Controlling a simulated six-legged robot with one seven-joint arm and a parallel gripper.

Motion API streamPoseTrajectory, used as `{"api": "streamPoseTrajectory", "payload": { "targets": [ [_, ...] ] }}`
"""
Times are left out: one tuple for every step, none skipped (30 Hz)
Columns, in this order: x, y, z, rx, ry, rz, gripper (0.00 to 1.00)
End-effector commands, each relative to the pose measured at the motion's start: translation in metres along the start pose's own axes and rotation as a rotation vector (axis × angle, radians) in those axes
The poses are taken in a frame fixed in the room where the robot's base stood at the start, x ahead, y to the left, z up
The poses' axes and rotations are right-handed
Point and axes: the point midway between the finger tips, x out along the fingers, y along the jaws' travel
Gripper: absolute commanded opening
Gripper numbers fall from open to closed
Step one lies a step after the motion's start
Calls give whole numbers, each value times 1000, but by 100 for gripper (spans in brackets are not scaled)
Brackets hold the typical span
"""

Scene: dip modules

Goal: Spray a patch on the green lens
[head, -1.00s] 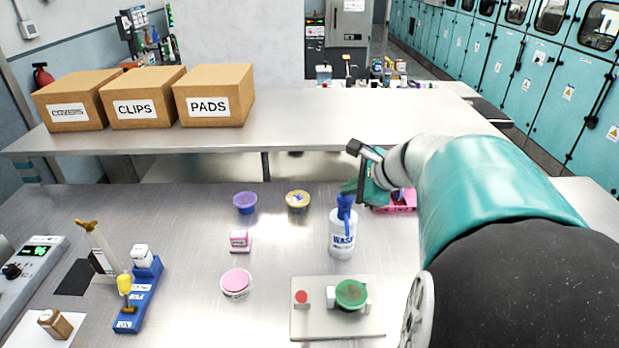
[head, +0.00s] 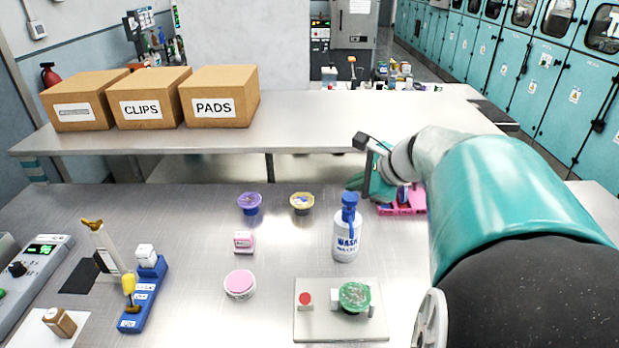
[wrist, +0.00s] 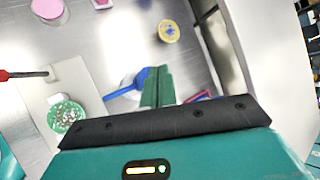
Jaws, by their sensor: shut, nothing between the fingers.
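The green lens (head: 355,296) sits in a clamp on a pale plate (head: 320,330) in front of the bottle. Its top is speckled with whitish spots, which also show in the wrist view (wrist: 67,116). A white WASH spray bottle (head: 346,240) with a blue spray head stands upright behind the plate. In the wrist view its blue nozzle (wrist: 122,90) points toward the lens. My gripper (wrist: 157,90) is shut and empty, its fingertips over the bottle's head in that view; contact cannot be told. In the head view my gripper (head: 366,183) is just behind and right of the bottle's head.
Purple (head: 249,203), yellow (head: 302,203) and pink (head: 240,284) round tubs and a small pink box (head: 243,242) lie left of the bottle. A blue holder (head: 143,296) stands further left. Boxes line the back shelf.

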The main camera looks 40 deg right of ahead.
Motion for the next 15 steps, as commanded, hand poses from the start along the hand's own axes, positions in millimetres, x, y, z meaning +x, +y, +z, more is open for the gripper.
{"api": "streamPoseTrajectory", "payload": {
  "targets": [
    [-3,-2,2,-1,0,-2,0],
    [-5,-4,4,-1,-1,-3,0],
    [-8,-6,6,-2,-1,-3,0],
    [-9,-7,7,-3,0,-2,0],
    [-11,-8,8,-3,0,-2,0],
    [-14,-10,10,-1,0,-2,0],
    [-16,-12,11,-2,0,-2,0],
    [-17,-13,13,-2,0,-3,0],
    [-20,-15,14,-2,0,-3,0],
    [-22,-16,16,-2,0,-2,0],
    [-24,-17,17,-2,0,-1,0],
    [-26,-19,19,-2,0,-1,0],
    [-28,-21,20,-2,0,-2,0],
    [-30,-22,22,-1,0,-3,0],
    [-32,-24,24,-2,0,-3,0]
  ]
}}
